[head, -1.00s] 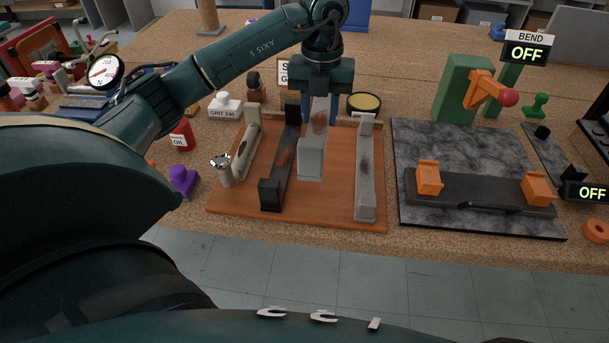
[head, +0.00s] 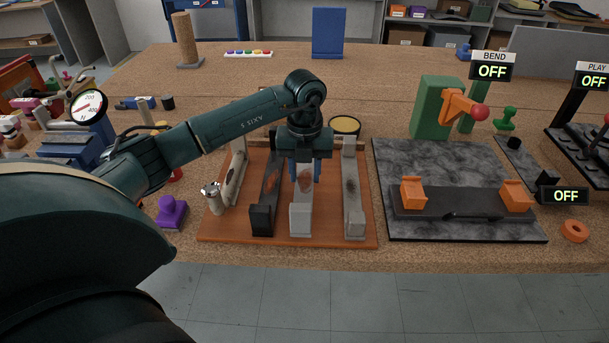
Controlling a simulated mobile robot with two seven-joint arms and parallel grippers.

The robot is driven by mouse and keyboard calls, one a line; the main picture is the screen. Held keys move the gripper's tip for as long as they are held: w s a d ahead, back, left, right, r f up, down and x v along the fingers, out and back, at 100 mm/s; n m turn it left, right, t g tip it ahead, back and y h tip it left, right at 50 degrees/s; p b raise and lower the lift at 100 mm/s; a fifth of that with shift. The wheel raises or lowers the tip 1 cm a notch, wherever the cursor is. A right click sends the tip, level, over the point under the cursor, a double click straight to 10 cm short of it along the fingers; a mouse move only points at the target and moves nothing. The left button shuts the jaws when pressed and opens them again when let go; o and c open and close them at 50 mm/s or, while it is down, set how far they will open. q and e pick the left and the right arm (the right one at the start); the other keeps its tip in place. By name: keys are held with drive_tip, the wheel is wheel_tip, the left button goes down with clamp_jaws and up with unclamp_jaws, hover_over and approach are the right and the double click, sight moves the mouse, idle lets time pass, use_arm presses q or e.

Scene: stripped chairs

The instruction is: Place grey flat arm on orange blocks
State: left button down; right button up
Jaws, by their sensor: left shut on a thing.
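My left gripper (head: 305,180) points down over the brown board, shut on a light grey flat arm (head: 302,207) with a rust patch and a block at its near end. This arm lies between a black arm (head: 267,195) and another grey arm with a dark patch (head: 352,190). It looks low, at about board level; I cannot tell whether it touches the board. Two orange blocks (head: 413,193) (head: 516,196) stand apart on a dark bar (head: 465,203) on the marbled slab, with nothing on top of them. My right gripper is not in view.
The brown board (head: 225,225) also holds a cream arm (head: 236,178) at its left. Right of it is the marbled slab (head: 400,160), with a green stand (head: 432,105) bearing an orange lever behind. A purple stamp-like item (head: 172,212) stands left of the board.

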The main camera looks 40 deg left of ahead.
use_arm(q)
drive_tip(key=shift+f, duration=0.75)
drive_tip(key=c, duration=1.4)
unclamp_jaws()
drive_tip(key=shift+f, duration=0.25)
drive_tip(key=o, duration=0.5)
drive_tip(key=shift+r, duration=0.1)
